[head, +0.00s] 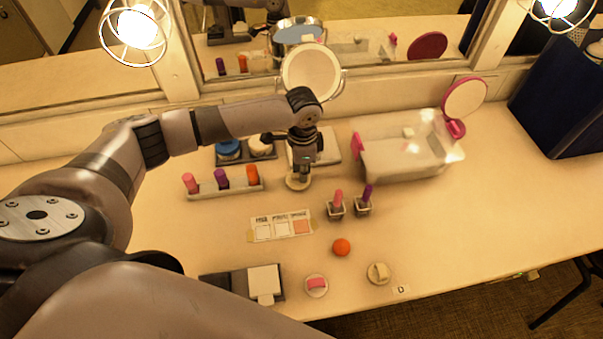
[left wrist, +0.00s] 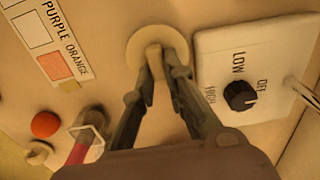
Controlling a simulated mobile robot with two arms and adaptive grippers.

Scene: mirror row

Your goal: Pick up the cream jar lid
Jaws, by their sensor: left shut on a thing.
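The cream jar lid (left wrist: 143,32) is a round, pale cream disc with an upright grip bar in its middle. In the head view the lid (head: 297,184) is under my left gripper (head: 302,174), in front of the white switch panel. In the left wrist view my left gripper (left wrist: 156,62) is shut on the bar, with one finger on each side of it. The fingers hide part of the disc. I cannot tell whether the lid touches the table or is slightly above it. My right gripper is not in view.
The white panel (left wrist: 215,48) with a black dial is close beside the lid. A dark tray with a blue jar (head: 228,149) and a cream jar (head: 261,146) stands behind left. A tube rack (head: 207,190), clear box (head: 400,158) and orange ball (head: 341,247) are nearby.

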